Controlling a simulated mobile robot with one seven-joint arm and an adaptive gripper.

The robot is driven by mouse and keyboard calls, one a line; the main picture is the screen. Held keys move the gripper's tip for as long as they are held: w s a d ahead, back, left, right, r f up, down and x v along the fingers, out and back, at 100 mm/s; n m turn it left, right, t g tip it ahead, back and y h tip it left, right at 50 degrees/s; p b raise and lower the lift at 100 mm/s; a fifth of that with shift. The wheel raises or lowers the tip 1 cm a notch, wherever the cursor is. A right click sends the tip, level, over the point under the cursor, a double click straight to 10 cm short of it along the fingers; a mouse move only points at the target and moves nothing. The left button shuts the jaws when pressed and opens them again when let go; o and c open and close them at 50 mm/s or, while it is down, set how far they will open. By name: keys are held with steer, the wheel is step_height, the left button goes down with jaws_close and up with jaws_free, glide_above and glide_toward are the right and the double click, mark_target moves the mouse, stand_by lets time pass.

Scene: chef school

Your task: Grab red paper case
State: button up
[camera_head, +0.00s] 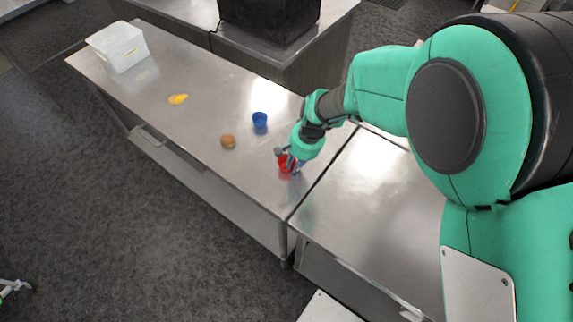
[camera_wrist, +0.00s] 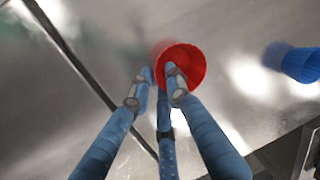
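The red paper case (camera_wrist: 197,62) is a small round red cup on the metal table. It sits in the upper middle of the wrist view. In the head view the red case (camera_head: 284,165) is partly hidden by my gripper (camera_head: 291,161), which is right at it. In the wrist view my gripper (camera_wrist: 160,75) has one fingertip inside the case's opening and the other outside its left wall. The fingertips are close together with the wall between them. I cannot tell whether they press on it.
A blue cup (camera_head: 260,120) stands beyond the red case and also shows in the wrist view (camera_wrist: 300,64). A brown round item (camera_head: 228,142), a yellow item (camera_head: 178,99) and a translucent bin (camera_head: 122,50) are farther left. A seam (camera_head: 322,178) separates two tables.

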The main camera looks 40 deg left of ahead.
jaws_close()
steer(key=shift+r, duration=0.1)
steer(key=shift+r, duration=0.45)
steer(key=v, duration=0.2)
steer(key=shift+s+a+r+p, duration=0.1)
steer(key=shift+r+p, duration=0.3)
steer(key=s+d, duration=0.3)
steer(key=d, duration=0.1)
steer(key=s+d, duration=0.3)
steer(key=d, duration=0.1)
steer(key=s+d+r+p, duration=0.1)
steer(key=s+d, duration=0.3)
steer(key=shift+s+r, duration=0.1)
